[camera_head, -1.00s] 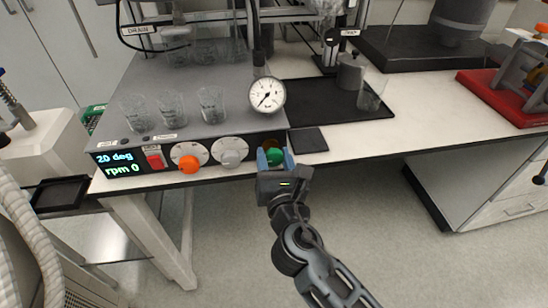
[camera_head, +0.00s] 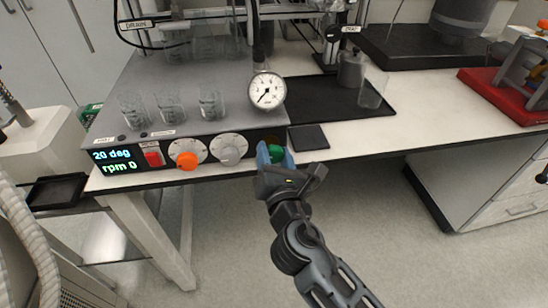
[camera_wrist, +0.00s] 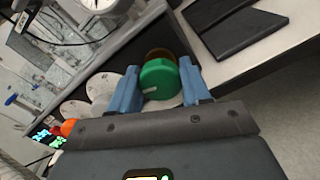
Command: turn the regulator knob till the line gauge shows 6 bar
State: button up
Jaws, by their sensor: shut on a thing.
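The green regulator knob (camera_head: 277,153) is on the front panel of the grey unit, at its right end. In the wrist view the green knob (camera_wrist: 160,78) sits between the two blue fingers, with a brown-gold ring behind it. My gripper (camera_head: 275,155) is shut on the knob; in the wrist view my gripper (camera_wrist: 160,92) looks rolled relative to the panel. The round white line gauge (camera_head: 267,91) stands above the knob, its dark needle pointing to the lower left. Its numbers are too small to read.
An orange knob (camera_head: 187,160), a grey-white knob (camera_head: 229,150) and a red switch (camera_head: 153,158) lie left on the same panel. The display (camera_head: 115,161) reads 20 deg, rpm 0. Glass beakers (camera_head: 170,107) stand on top. A black tray (camera_head: 330,97) lies right.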

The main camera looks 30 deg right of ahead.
jog(key=m+b, duration=0.3)
jog(key=m, duration=0.3)
jog(key=shift+f+m, duration=0.15)
jog(key=shift+m, duration=0.15)
jog(key=m+b, duration=0.4)
jog(key=m, duration=0.2)
jog(key=shift+d+f, duration=0.1)
jog(key=m+b, duration=0.5)
jog(key=m, duration=0.1)
jog(key=shift+f+m, duration=0.1)
jog(key=shift+m, duration=0.3)
jog(key=m+b, duration=0.4)
jog(key=m, duration=0.1)
jog(key=shift+m, duration=0.3)
jog(key=o, duration=1)
jog(key=shift+o, duration=0.2)
